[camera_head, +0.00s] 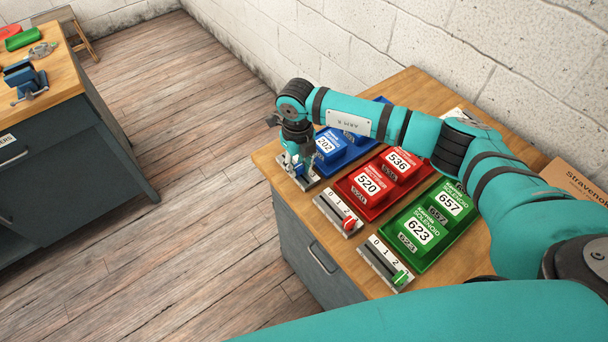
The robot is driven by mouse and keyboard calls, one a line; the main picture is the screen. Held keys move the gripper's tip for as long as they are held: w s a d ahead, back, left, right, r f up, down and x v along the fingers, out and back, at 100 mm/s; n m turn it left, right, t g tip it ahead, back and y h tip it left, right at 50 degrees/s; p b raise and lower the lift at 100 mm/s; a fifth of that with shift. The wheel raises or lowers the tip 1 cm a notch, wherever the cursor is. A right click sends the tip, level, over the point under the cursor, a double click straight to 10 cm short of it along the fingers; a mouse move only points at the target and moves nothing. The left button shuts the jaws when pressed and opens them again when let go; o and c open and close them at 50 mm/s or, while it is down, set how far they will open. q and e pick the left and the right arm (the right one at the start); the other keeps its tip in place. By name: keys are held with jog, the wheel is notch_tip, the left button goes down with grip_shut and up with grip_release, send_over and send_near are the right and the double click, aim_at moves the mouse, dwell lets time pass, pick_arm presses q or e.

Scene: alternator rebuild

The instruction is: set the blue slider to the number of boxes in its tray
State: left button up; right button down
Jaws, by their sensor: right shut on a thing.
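My right gripper (297,172) points down at the table's front left edge. It is shut on the blue slider's knob, which its fingers mostly cover. The blue slider's plate (311,184) shows only in part under the gripper, and its numbers cannot be read. Behind it is the blue tray (325,174), partly hidden by my right arm. A blue box labelled 202 (327,144) sits in it, and part of another blue box (353,137) shows behind that. Whether more boxes are behind my arm cannot be told. My left gripper is not in view.
A red tray (371,213) and a green tray (416,266) each hold boxes. The red slider (349,223) and green slider (401,277) stand before them, knobs near 2. A cardboard box (575,183) is at the right. Another bench (62,72) stands left across bare floor.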

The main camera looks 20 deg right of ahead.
aim_at(298, 166)
jog(key=c, duration=1.1)
grip_release()
notch_tip(298, 166, up, 12)
